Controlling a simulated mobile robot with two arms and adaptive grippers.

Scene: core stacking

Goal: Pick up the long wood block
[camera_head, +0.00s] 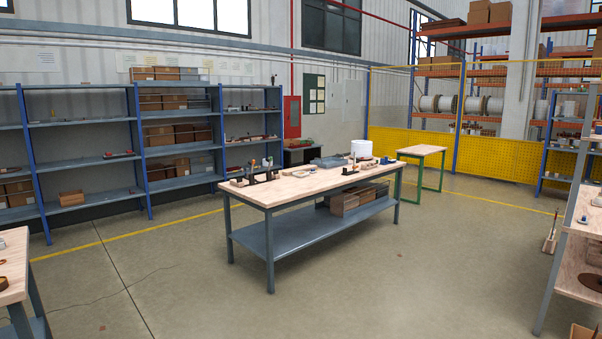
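A workbench (284,190) with a pale wooden top stands in the middle of the room, some distance away. Several small items stand on it. A small pale block-like item (238,182) lies near its left end, but it is too small to tell whether it is the long wood block. I cannot single out the long wood block with certainty. Neither of my grippers is in view.
Blue shelves (95,166) line the back left wall. A green-legged table (421,151) stands behind the workbench's right end. Other benches cut in at the left edge (14,262) and right edge (580,210). The floor around the workbench is mostly clear.

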